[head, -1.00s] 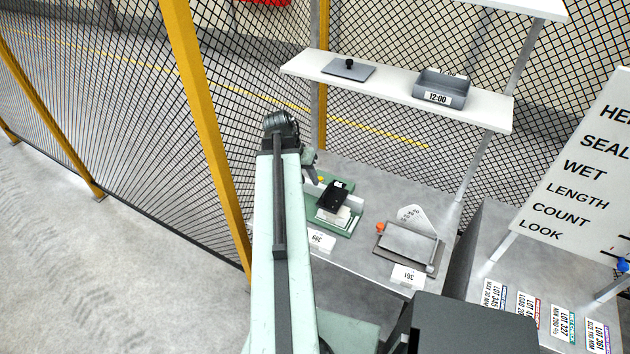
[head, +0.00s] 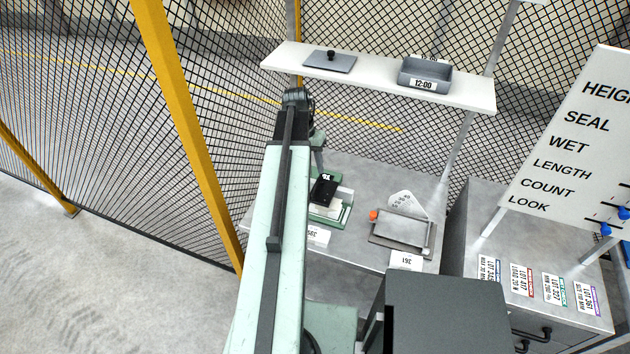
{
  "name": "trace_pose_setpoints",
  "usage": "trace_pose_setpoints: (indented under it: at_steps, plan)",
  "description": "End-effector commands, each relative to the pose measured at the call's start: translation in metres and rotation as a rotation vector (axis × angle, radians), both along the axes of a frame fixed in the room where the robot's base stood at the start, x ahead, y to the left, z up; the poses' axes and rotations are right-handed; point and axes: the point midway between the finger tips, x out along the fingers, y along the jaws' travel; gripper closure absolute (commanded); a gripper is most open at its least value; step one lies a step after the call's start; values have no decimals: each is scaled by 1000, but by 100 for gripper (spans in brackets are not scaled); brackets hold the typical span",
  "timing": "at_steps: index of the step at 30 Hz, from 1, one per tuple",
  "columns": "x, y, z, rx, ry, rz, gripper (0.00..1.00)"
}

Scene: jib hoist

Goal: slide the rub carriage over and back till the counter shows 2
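The rub tester is a small green-based device (head: 345,213) on the grey bench, with a black block (head: 325,190) on it that looks like the rub carriage. A white strip (head: 326,211) lies under and in front of the block. My wrist bends down just beyond the device; the fingertips are hidden, so contact and opening cannot be told.
A grey plate device with an orange knob (head: 374,215) stands to the right, with a card reading 361 (head: 405,261) in front. A shelf (head: 380,85) above holds a flat plate and a grey tray (head: 425,76). A dark box (head: 445,310) is at front right.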

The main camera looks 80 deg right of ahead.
Motion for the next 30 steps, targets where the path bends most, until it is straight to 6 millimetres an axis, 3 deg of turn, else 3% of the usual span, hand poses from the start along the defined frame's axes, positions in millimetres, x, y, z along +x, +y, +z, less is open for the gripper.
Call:
trace_pose_setpoints:
  at_steps: [1,8,18,22,30]
  plan:
    - [-2,1,-17,0,0,0,66]
    - [-9,2,-55,-1,0,-1,66]
    - [-10,2,-58,-1,0,1,66]
    - [-10,2,-58,-1,0,2,99]
    - [-10,2,-58,0,1,2,100]
